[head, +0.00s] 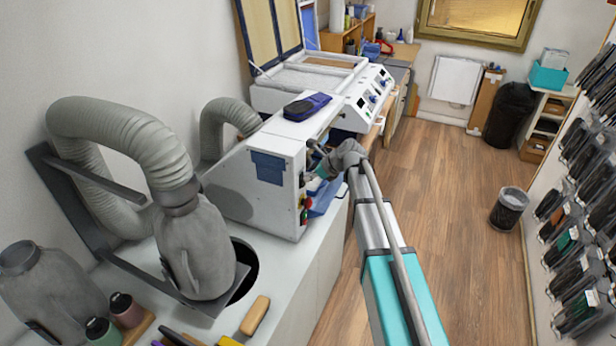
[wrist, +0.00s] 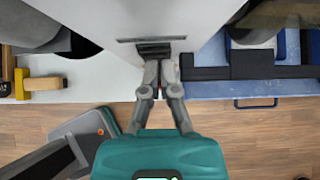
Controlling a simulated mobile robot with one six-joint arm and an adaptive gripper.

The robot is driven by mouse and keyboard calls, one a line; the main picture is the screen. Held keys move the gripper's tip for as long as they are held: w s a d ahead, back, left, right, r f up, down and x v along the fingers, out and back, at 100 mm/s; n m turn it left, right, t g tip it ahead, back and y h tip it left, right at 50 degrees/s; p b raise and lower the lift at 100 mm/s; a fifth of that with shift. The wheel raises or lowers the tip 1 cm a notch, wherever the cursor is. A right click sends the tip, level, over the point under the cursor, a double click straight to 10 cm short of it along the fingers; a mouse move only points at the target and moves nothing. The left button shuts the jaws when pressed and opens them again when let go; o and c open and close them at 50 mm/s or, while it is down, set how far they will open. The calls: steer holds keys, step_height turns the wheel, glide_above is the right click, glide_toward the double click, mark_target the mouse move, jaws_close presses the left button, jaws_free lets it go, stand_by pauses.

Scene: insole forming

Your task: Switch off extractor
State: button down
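The extractor, a white box-shaped machine (head: 262,185), stands on the left bench with grey hoses behind it. A small control with red and green parts (head: 305,208) is on its front side. My gripper (head: 314,174) is at that side, just above the control, partly hidden by my arm. In the wrist view my gripper (wrist: 161,68) points at the white machine face (wrist: 175,18), with its fingers brought together and nothing clearly held. A small red spot shows between the fingers. I cannot tell whether the fingertips touch the machine, and the control is largely hidden there.
A grey duct nozzle (head: 195,255) stands over a dark hole in the bench. A wooden-handled tool (head: 255,315) lies near the bench edge. A white forming machine (head: 365,100) is beyond. The wooden floor (head: 440,190) is mostly clear, with a small bin (head: 508,210) at right.

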steer(key=shift+a+r+p, duration=0.2)
steer(key=shift+r+p, duration=0.15)
steer(key=shift+r, duration=0.2)
steer(key=shift+d, duration=0.1)
steer(key=p+v, duration=0.8)
steer(key=v, duration=0.5)
steer(key=shift+s+d+f, duration=0.15)
steer(key=shift+d+f, duration=0.15)
stand_by(0.6)
